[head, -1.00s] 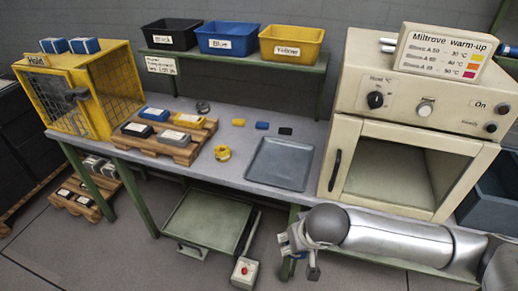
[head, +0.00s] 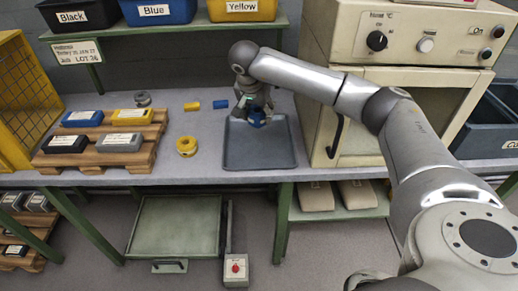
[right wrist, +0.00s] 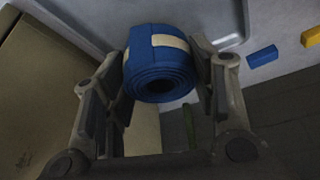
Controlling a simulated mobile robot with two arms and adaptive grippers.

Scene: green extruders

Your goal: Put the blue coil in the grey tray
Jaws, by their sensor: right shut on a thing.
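The blue coil (right wrist: 160,72) sits between the two fingers of my right gripper in the right wrist view, a rolled strip with a pale label. In the head view my right gripper (head: 253,112) points down over the back part of the grey tray (head: 259,157), with the blue coil (head: 257,120) at its fingertips. The gripper is shut on the coil. Whether the coil touches the tray floor cannot be told. The visible part of the tray is empty. My left gripper is not in view.
A yellow coil (head: 187,146) lies left of the tray. Small blue (head: 221,104) and yellow (head: 191,106) blocks lie behind it. A wooden pallet (head: 100,146) with labelled packs stands further left. The cream oven (head: 400,110) is close on the right. A shelf with bins is behind.

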